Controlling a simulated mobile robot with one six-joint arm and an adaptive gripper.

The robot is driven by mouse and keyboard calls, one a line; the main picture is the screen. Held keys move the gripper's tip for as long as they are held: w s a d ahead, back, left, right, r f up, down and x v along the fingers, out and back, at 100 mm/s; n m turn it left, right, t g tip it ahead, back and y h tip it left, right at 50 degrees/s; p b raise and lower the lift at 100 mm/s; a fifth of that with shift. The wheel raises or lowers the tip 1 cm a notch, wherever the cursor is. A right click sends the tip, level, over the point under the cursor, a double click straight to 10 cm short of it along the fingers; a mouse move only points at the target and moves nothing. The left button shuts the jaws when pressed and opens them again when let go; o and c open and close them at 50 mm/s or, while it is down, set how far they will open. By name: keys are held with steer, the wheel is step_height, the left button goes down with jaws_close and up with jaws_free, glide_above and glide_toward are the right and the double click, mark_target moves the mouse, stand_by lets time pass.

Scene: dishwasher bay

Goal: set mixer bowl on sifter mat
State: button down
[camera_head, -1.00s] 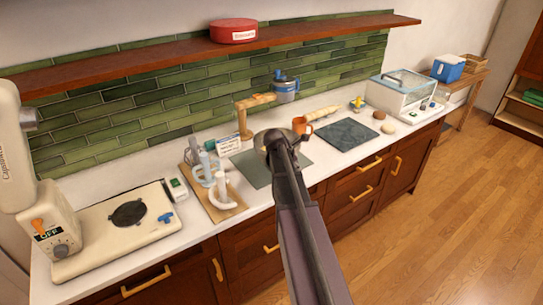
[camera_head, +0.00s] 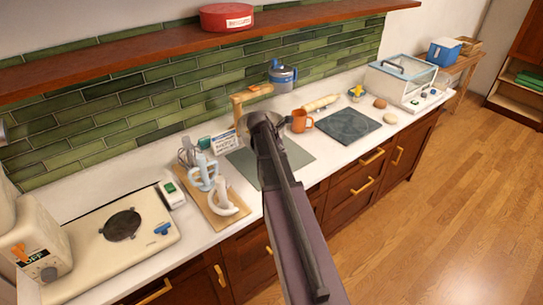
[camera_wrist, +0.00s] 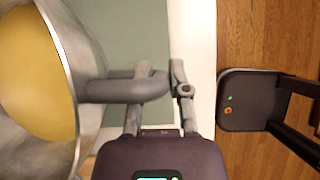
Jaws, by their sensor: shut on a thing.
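The metal mixer bowl (camera_wrist: 90,45), with yellow contents, fills the left of the wrist view. In the head view only a small part of the bowl (camera_head: 255,119) shows behind my gripper (camera_head: 264,124). My gripper (camera_wrist: 158,82) is shut on the bowl's grey side handle (camera_wrist: 125,90). A grey-green mat (camera_head: 297,154), which I take for the sifter mat, lies on the counter below the gripper, partly hidden by my arm. It also shows beside the bowl in the wrist view (camera_wrist: 145,30). I cannot tell whether the bowl touches it.
An orange mug (camera_head: 301,121) stands close to the right of the bowl. A wooden stand (camera_head: 240,108) is just behind it. A dark slate mat (camera_head: 348,125) lies to the right. A shelf (camera_head: 160,48) overhangs the back.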

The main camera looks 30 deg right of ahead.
steer(key=shift+w, duration=0.1)
steer(key=shift+d, duration=0.15)
steer(key=s+a+f+b, duration=0.1)
steer(key=s+a, duration=0.6)
steer(key=s, duration=0.6)
steer(key=shift+s+a+t, duration=0.2)
steer(key=shift+s+t, duration=0.1)
steer(key=shift+w+d, duration=0.1)
steer(key=w+d+f+b, duration=0.1)
steer(key=w+d, duration=0.9)
steer(key=shift+w+f+b, duration=0.25)
steer(key=shift+w+b, duration=0.05)
steer(key=shift+b, duration=0.05)
